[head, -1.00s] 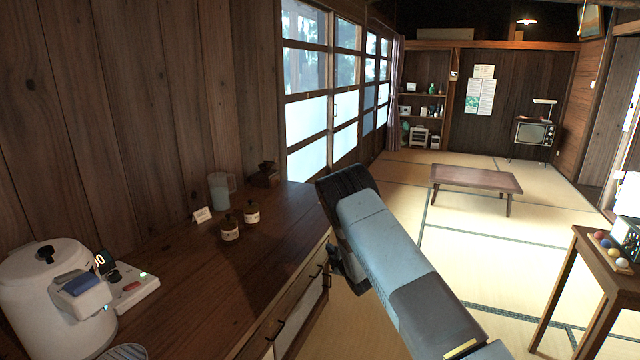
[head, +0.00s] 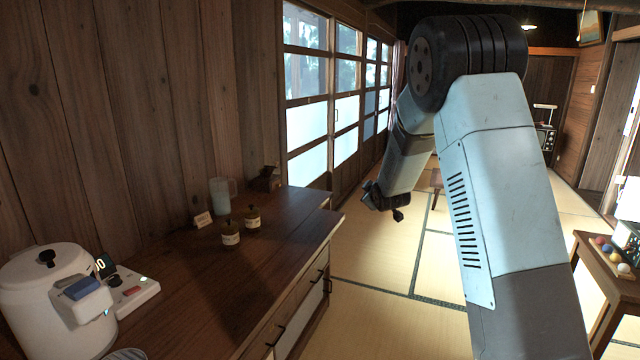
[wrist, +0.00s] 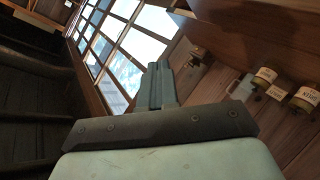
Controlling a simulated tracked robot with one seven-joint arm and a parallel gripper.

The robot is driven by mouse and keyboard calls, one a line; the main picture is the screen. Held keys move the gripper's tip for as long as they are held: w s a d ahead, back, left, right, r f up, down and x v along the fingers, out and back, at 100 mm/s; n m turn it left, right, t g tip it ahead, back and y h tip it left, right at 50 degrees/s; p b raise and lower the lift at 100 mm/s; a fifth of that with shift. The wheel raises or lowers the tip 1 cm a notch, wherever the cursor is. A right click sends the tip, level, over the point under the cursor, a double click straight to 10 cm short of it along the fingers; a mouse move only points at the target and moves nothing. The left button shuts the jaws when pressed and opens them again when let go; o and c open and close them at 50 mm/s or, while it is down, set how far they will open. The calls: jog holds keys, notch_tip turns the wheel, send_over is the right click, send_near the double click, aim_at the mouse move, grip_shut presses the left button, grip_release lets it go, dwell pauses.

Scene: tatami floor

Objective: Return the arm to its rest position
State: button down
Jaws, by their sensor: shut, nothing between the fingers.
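My arm (head: 490,180) rises from the lower right of the head view and bends at a dark elbow joint near the top. Its forearm hangs down on the far side of the elbow. My gripper (head: 383,203) is at the forearm's lower end, in the air to the right of the wooden counter (head: 180,285), apart from it. In the wrist view my gripper (wrist: 160,80) shows its fingers together with nothing between them.
Two small labelled jars (head: 230,234), a pitcher (head: 221,190) and a small card (head: 203,219) stand on the counter. A white rice cooker (head: 45,300) is at its left. A small table (head: 600,262) with coloured balls stands at right. Tatami floor (head: 375,325) is open between.

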jog(key=s+d+r+m+g, duration=0.1)
jog(key=s+d+r+m, duration=0.1)
jog(key=s+r, duration=0.45)
jog(key=s+d+r+m+g+h, duration=0.1)
jog(key=s+d+r+m+g, duration=0.15)
jog(key=s, duration=0.75)
jog(key=s+d+r+m+g, duration=0.1)
jog(key=s+r+m, duration=0.1)
jog(key=s+r, duration=0.45)
jog(key=s+d+f+m+g, duration=0.1)
jog(key=s+f+m+g, duration=0.1)
jog(key=s, duration=2.8)
jog(key=shift+m+g, duration=0.75)
jog(key=shift+m, duration=0.2)
